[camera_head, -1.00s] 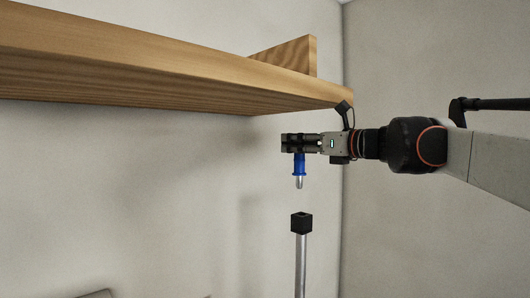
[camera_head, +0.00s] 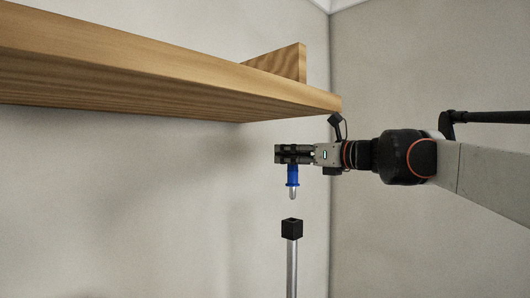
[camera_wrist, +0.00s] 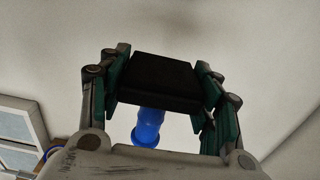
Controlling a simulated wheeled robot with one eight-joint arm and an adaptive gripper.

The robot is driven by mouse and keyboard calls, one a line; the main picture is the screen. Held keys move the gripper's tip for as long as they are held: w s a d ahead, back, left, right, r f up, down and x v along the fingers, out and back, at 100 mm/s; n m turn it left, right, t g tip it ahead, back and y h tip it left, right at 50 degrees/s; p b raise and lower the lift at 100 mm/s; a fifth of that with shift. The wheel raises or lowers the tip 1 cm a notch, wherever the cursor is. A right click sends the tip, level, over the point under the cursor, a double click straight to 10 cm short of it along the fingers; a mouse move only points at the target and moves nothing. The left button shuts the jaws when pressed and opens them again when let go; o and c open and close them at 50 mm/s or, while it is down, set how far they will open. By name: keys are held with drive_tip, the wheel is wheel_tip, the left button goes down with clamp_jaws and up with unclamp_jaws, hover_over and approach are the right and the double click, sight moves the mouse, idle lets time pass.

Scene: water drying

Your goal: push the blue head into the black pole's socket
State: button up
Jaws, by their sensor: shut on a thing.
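The blue head (camera_head: 292,175) hangs below my gripper (camera_head: 281,153), pointing straight down with a pale metallic tip. In the wrist view, my gripper (camera_wrist: 160,85) is shut on a black block (camera_wrist: 158,82). The blue part (camera_wrist: 148,127) shows just below that block. The black pole socket (camera_head: 292,228) is a square black piece with an open top, on a silver upright pole (camera_head: 291,268). The tip is directly above the socket in the head view, with a small gap between them. Their alignment in depth is hard to tell.
A wooden shelf (camera_head: 160,85) runs along the wall above and left of my gripper, its right end close above my wrist. The room around the pole is clear. A window-like framed object (camera_wrist: 20,130) shows at the lower left of the wrist view.

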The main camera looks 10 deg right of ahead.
sight(295, 188)
drive_tip(key=shift+s+f+b, duration=0.15)
drive_tip(key=shift+f+b, duration=0.9)
drive_tip(key=shift+f, duration=1.1)
drive_tip(key=shift+s+a, duration=0.1)
drive_tip(key=shift+f+b, duration=1)
drive_tip(key=shift+f, duration=1.4)
drive_tip(key=o, duration=1.2)
wheel_tip(295, 188, up, 10)
drive_tip(key=shift+r, duration=0.1)
